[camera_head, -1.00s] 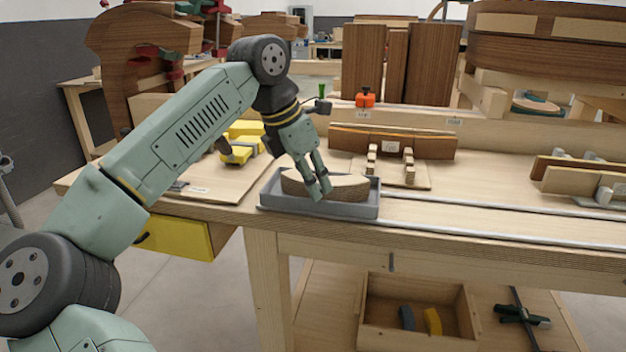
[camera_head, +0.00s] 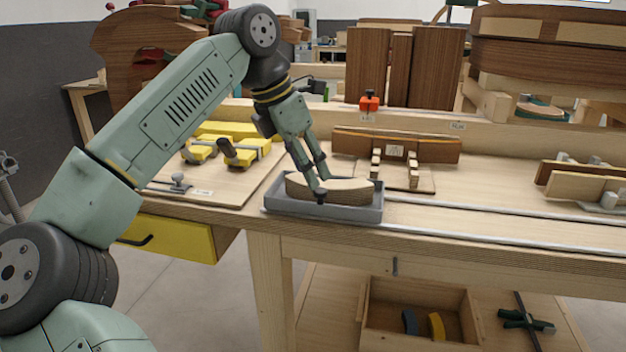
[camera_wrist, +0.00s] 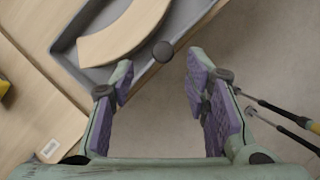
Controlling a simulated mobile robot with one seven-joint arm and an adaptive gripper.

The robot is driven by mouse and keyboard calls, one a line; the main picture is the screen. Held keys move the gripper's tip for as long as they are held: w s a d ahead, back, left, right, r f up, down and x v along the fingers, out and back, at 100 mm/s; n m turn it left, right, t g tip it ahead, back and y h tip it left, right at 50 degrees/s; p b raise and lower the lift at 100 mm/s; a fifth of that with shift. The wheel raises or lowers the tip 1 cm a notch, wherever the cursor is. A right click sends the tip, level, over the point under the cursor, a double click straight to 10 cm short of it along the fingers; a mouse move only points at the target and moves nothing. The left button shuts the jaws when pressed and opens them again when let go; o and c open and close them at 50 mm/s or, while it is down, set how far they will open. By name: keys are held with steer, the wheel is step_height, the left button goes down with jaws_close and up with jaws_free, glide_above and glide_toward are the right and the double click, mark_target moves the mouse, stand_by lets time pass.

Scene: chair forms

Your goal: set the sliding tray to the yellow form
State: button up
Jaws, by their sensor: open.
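The grey sliding tray (camera_head: 372,211) sits at the bench's front edge, at the left end of the rails, with a curved wooden piece (camera_head: 350,186) in it. The piece also shows in the wrist view (camera_wrist: 125,35). A dark round knob (camera_wrist: 163,51) shows at the tray's edge. My gripper (camera_head: 318,184) is open at the tray's front side; in the wrist view its fingers (camera_wrist: 158,80) are apart with the knob just beyond the fingertips, between them. Contact cannot be told. The yellow form (camera_head: 245,152), yellow blocks with dark clamps, lies on a board left of the tray.
Two metal rails (camera_head: 470,209) run right from the tray along the bench. A brown form with wooden clamps (camera_head: 395,147) stands behind, right of the tray. Another form (camera_head: 580,183) is at the far right. A yellow drawer (camera_head: 170,236) hangs below left.

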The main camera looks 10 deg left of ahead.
steer(key=v, duration=0.7)
steer(key=shift+r, duration=0.2)
